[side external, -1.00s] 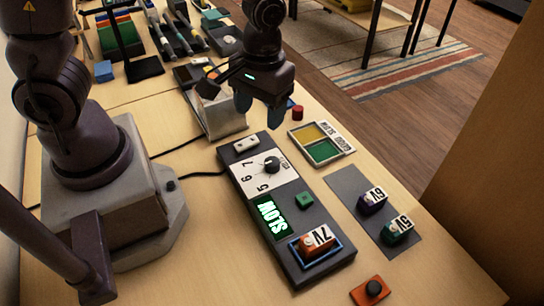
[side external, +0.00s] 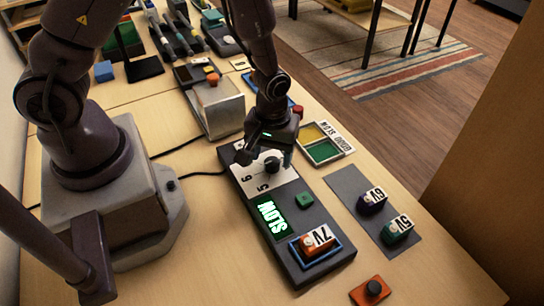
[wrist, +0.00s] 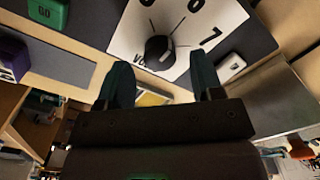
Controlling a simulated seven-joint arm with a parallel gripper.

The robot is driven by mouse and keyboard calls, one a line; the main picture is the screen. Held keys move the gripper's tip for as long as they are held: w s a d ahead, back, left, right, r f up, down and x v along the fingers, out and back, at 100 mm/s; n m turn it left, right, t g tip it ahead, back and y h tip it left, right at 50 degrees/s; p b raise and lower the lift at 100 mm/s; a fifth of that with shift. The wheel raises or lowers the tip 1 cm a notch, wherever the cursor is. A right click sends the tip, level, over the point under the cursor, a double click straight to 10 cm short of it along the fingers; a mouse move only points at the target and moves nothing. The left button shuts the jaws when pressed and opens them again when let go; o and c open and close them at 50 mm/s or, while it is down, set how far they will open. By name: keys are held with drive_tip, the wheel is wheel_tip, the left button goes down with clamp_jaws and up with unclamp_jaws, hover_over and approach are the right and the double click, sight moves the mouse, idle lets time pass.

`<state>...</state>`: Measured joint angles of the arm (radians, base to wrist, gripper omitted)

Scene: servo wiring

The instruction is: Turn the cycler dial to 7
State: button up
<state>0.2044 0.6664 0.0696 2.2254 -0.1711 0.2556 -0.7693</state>
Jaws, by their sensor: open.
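The cycler (side external: 292,243) is a long dark box on the table. Its black round dial (side external: 271,165) sits on a white number plate near the box's far end, and the dial also shows in the wrist view (wrist: 158,49). The 7 (wrist: 210,38) is printed to the dial's right in the wrist view; I cannot tell which number the dial marks. My gripper (side external: 266,157) is open, its fingers spread on either side of the dial and seemingly just above it. In the wrist view the gripper (wrist: 162,78) shows nothing between the fingertips but the dial beyond.
The green screen (side external: 271,216) reads SLOW. A green button (side external: 304,200) and an orange 7V servo (side external: 314,241) in a blue-rimmed tray are on the box. The 6V (side external: 372,201) and 5V (side external: 398,229) servos are on a grey mat to the right.

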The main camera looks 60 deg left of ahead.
drive_tip(key=shift+f, duration=0.9)
drive_tip(key=c, duration=0.9)
